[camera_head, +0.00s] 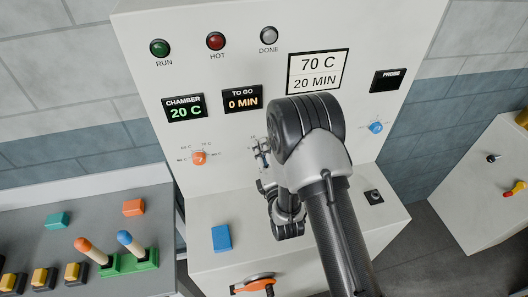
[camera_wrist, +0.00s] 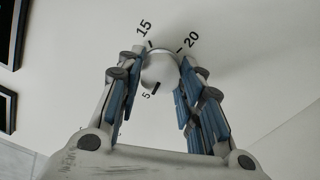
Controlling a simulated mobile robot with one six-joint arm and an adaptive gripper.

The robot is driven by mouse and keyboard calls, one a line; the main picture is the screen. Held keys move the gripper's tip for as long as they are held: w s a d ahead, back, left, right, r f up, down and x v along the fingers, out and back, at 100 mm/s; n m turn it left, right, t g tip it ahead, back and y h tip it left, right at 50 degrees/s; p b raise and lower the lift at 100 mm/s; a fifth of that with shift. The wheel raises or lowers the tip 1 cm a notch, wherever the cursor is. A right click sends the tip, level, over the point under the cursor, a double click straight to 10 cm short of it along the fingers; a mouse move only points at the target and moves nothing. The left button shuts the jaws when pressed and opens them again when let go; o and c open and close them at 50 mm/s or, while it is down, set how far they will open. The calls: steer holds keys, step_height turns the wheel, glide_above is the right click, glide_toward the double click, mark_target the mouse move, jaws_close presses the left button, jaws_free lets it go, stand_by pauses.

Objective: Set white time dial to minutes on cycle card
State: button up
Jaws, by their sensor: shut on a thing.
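The cycle card (camera_head: 317,72) on the panel reads 70 C and 20 MIN. My gripper (camera_head: 263,158) is at the panel, partly hidden behind my arm. In the wrist view my gripper (camera_wrist: 160,75) has its blue-padded fingers closed around the white time dial (camera_wrist: 157,66). The printed numbers 15 and 20 show just beyond the dial, and a 5 shows near it, between the fingers. A dark mark lies beside the 5; I cannot tell whether it is the dial's pointer. The TO GO display (camera_head: 243,100) reads 0 MIN.
An orange dial (camera_head: 199,158) sits left of my gripper and a blue dial (camera_head: 376,127) to the right. The CHAMBER display (camera_head: 185,108) reads 20 C. A blue block (camera_head: 221,238) and an orange handle (camera_head: 257,286) are below. The PROBE display (camera_head: 387,80) is dark.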

steer(key=shift+c, duration=1.1)
steer(key=shift+m+b, duration=0.3)
steer(key=shift+b, duration=0.25)
steer(key=shift+r+n+b, duration=0.2)
steer(key=shift+n+b, duration=10.45)
steer(key=shift+n, duration=5.75)
